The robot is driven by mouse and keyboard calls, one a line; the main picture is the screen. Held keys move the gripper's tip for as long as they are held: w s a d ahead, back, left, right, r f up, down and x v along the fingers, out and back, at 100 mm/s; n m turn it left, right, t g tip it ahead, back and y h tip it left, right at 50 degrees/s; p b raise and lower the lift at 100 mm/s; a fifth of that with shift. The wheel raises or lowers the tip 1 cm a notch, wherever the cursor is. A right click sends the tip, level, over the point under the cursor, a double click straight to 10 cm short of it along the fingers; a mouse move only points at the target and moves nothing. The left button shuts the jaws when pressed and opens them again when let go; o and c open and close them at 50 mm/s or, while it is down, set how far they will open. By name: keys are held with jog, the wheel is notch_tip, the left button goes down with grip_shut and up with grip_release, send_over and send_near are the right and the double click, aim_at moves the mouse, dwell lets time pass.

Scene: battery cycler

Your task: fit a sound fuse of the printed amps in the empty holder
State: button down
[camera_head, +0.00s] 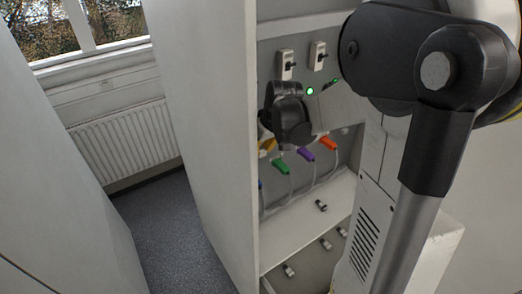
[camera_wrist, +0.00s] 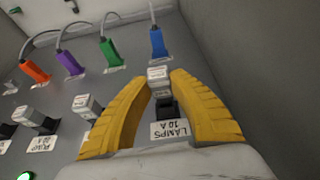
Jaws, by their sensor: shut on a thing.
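In the wrist view my gripper (camera_wrist: 160,82) has its two yellow fingers shut on a small fuse (camera_wrist: 158,72) with a pale, silvery end. The fuse is in line with a black holder (camera_wrist: 167,108) above a label (camera_wrist: 171,129) that reads LAMPS 10 A. I cannot tell whether the fuse is seated in the holder or just in front of it, and its print is not legible. In the head view my dark wrist hides the holder; a little of a yellow finger (camera_head: 267,146) shows at the panel.
Other holders with pale-ended fuses (camera_wrist: 88,105) (camera_wrist: 22,115) stand on the left. Blue (camera_wrist: 158,42), green (camera_wrist: 110,52), purple (camera_wrist: 70,64) and orange (camera_wrist: 35,71) plugs with cables line the panel. A dark part (camera_head: 320,205) lies on the white shelf (camera_head: 300,228); several small parts (camera_head: 326,244) lie below.

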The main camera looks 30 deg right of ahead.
jog(key=shift+w+b, duration=0.55)
jog(key=shift+w, duration=0.85)
dwell(1.5)
jog(key=c, duration=1.2)
grip_release()
jog(key=shift+s, duration=0.1)
